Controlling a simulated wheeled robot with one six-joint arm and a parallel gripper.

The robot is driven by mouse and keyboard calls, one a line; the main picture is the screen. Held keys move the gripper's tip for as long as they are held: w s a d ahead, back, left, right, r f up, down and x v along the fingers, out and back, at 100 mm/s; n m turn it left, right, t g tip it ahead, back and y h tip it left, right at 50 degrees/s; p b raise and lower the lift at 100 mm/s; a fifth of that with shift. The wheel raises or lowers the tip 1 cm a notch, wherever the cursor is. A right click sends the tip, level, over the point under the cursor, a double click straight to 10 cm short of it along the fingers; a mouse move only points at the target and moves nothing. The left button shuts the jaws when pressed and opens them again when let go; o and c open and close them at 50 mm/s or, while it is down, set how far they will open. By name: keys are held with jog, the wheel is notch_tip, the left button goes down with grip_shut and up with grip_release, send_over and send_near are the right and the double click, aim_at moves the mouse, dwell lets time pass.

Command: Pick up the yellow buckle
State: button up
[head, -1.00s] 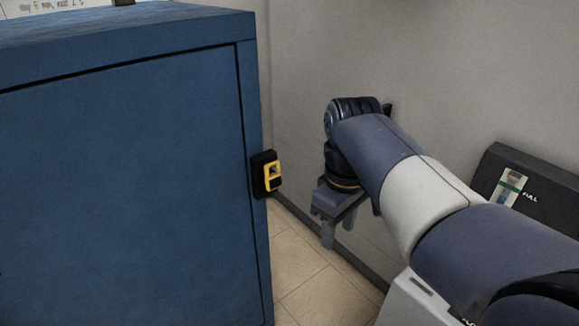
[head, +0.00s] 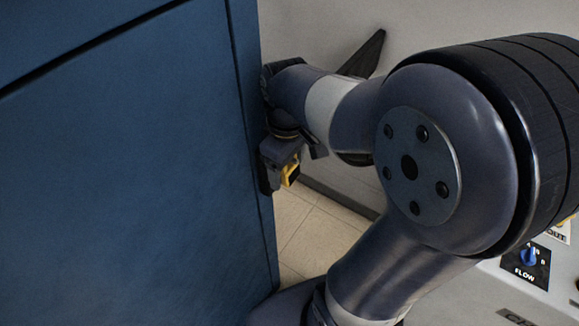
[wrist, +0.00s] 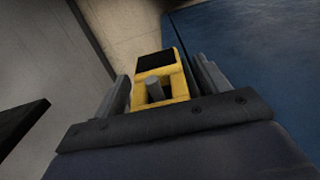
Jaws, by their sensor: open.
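The yellow buckle (wrist: 172,68) shows in the wrist view between the two fingers of my open gripper (wrist: 160,90). It is a yellow frame with a black panel and an opening with a grey peg in it. In the head view the buckle (head: 291,172) is mostly hidden behind my gripper (head: 280,160), with a yellow edge showing at its right. The gripper is beside the right edge of the blue cabinet (head: 130,190). I cannot tell whether the fingers touch the buckle.
The blue cabinet fills the left of the head view. A pale wall (head: 320,30) stands behind, with a tan tiled floor (head: 310,235) below. A light panel with a blue FLOW knob (head: 528,257) is at lower right.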

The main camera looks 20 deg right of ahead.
jog(key=shift+s, duration=0.1)
jog(key=shift+c, duration=0.4)
jog(key=c, duration=1)
